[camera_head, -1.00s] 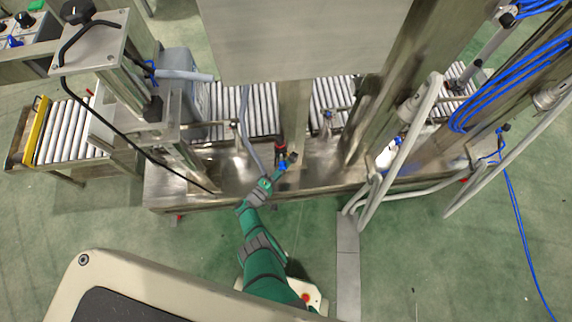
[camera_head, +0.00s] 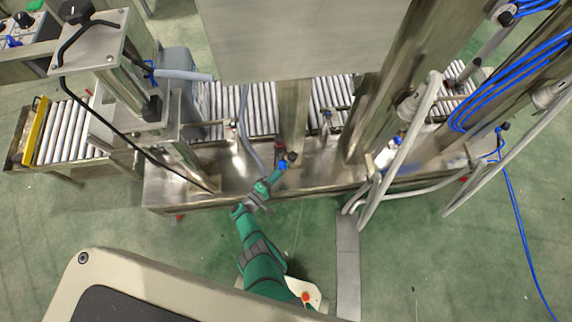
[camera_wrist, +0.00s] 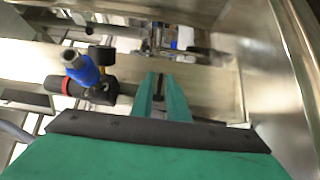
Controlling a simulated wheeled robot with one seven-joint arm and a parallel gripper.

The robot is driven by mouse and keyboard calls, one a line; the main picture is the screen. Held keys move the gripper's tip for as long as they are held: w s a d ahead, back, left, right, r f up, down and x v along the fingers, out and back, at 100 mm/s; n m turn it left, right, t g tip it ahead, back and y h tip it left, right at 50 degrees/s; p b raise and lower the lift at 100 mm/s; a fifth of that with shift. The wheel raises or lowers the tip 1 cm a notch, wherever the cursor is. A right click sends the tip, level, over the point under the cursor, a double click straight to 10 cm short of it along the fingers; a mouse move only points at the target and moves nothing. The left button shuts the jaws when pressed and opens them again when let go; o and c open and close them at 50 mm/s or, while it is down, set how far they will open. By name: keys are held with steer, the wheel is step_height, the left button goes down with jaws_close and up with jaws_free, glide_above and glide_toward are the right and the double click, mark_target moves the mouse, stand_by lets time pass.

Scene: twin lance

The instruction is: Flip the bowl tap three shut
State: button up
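The tap (camera_wrist: 85,72) shows at the left of the wrist view, with a blue sleeve, a grey metal end and a dark body with a red end. A black and brass part sits behind it. In the head view the blue tap (camera_head: 283,164) is on the machine's front side, below a steel post. I cannot read its number or tell its lever position. My gripper (camera_wrist: 161,78) points past the tap on its right, apart from it in the wrist view. The green fingers have a narrow gap with nothing visibly held. In the head view my gripper (camera_head: 272,181) is just below-left of the tap.
A steel bench (camera_head: 225,180) runs along the machine in front of a roller conveyor (camera_head: 262,108). A grey hose (camera_head: 245,125) hangs just left of the tap. Steel posts and pale pipes (camera_head: 400,165) stand to the right. Green floor (camera_head: 130,235) lies open in front.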

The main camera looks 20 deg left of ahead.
steer(key=v, duration=0.8)
steer(key=shift+s, duration=0.2)
